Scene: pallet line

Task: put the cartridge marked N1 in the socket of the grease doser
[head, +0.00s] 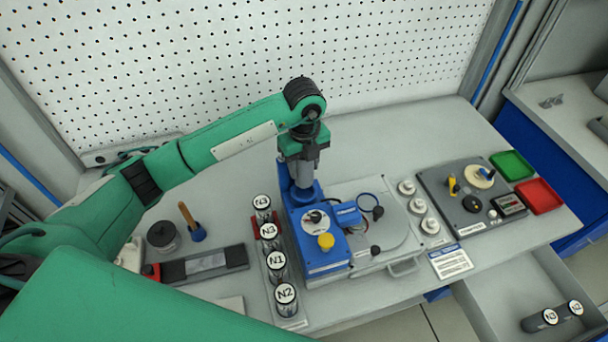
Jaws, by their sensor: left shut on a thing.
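The grease doser (318,243) is a blue machine with a yellow knob, a dial and a blue upright at its back. My left gripper (303,172) points down over the blue round part at its back. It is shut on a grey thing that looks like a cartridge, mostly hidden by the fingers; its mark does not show. A cartridge marked N1 (277,263) stands upright in the rack left of the doser, between a cartridge marked N3 (268,231) and one marked N2 (285,295). Another N3 cartridge (262,203) stands behind them. My right gripper is not in view.
Several white-topped pucks (419,206), a grey panel (440,190), a green tray (512,165) and a red tray (540,196) lie right of the doser. A perforated wall (400,50) stands behind.

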